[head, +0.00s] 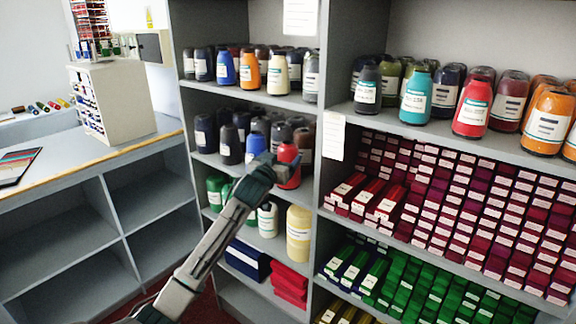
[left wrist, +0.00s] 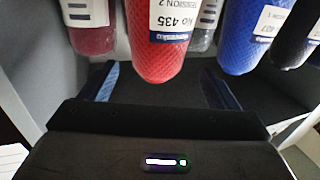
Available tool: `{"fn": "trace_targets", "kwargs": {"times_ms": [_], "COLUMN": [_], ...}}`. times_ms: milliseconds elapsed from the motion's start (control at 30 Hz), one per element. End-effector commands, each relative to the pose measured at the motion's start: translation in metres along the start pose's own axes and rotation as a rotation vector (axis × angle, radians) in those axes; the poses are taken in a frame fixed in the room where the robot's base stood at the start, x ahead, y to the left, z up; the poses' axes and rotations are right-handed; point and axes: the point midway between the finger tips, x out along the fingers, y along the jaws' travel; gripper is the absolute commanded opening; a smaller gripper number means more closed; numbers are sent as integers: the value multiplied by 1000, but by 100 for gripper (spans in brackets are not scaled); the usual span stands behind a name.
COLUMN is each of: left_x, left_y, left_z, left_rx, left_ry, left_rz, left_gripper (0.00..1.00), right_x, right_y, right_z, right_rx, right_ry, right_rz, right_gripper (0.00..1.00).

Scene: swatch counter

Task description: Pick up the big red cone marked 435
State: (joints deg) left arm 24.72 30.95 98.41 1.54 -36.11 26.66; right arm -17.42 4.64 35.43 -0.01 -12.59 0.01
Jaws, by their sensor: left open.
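The big red cone marked 435 (left wrist: 158,62) fills the upper middle of the left wrist view, with its label upside down there. In the head view the red cone (head: 288,153) stands on the middle shelf of the left bay, partly hidden by my left gripper (head: 266,168). My left gripper is open. In the left wrist view its two fingers (left wrist: 160,82) point toward the cone, one on each side of the cone's near end; I cannot tell whether they touch it. My right gripper is not in view.
A blue cone (left wrist: 243,40) stands close to one side of the red one, and a dark red cone (left wrist: 91,30) to the other. A grey upright panel (head: 328,200) divides the bays. Shelf boards lie above and below. A red cone (head: 472,108) also stands on the right bay's upper shelf.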

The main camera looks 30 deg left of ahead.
Motion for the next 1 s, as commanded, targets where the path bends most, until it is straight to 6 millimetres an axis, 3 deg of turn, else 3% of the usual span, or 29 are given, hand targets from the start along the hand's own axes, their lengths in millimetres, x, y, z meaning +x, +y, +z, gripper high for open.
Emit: {"fn": "trace_targets", "kwargs": {"times_ms": [700,1000], "left_x": [71,77], "left_y": [3,3], "left_z": [7,10], "left_rx": [-1,0], "left_ry": [-1,0], "left_rz": [-1,0], "left_gripper": [82,82], "right_x": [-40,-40], "right_y": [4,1], "right_z": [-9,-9], "right_rx": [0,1], "right_ry": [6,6], "right_rz": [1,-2], "right_gripper": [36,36]}}
